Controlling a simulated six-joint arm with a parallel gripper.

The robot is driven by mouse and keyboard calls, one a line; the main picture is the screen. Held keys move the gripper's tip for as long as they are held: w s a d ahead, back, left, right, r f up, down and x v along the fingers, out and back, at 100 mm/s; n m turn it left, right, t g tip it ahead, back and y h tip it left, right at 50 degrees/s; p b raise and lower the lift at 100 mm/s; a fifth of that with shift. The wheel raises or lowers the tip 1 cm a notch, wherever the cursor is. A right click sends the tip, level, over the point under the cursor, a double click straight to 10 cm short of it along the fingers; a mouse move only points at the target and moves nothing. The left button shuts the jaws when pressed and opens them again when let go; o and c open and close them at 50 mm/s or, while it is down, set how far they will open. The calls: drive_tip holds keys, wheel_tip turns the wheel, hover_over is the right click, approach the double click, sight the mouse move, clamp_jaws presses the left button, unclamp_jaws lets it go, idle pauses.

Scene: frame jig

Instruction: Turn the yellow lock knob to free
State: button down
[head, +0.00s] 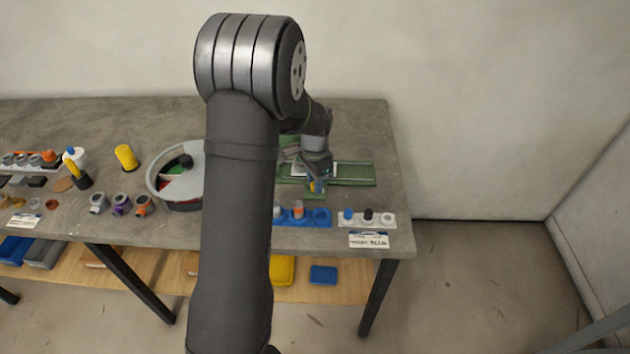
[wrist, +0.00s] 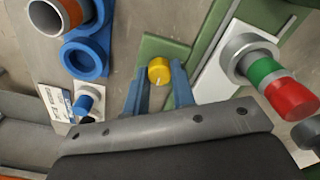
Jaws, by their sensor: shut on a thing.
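The yellow lock knob (wrist: 158,70) is a small round knob with a pale pointer line on its face, on a green jig plate (wrist: 152,48) in the wrist view. My gripper (wrist: 158,82) has its two blue fingers on either side of the knob and is shut on it. In the head view my gripper (head: 316,184) is low over the green jig (head: 355,173), and the wrist hides most of the knob. No free or locked marking is legible.
A grey fitting with green and red sections (wrist: 270,78) stands on a white plate right of my gripper in the wrist view. In the head view, a round tray (head: 156,183) lies left of my arm.

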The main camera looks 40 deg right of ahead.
drive_tip(key=c, duration=2.2)
unclamp_jaws()
drive_tip(key=shift+m, duration=0.3)
drive_tip(key=c, duration=1.2)
unclamp_jaws()
drive_tip(key=shift+r, duration=0.1)
wheel_tip(320, 180, up, 17)
drive_tip(key=shift+r, duration=0.15)
wheel_tip(320, 180, down, 18)
drive_tip(key=shift+r, duration=0.25)
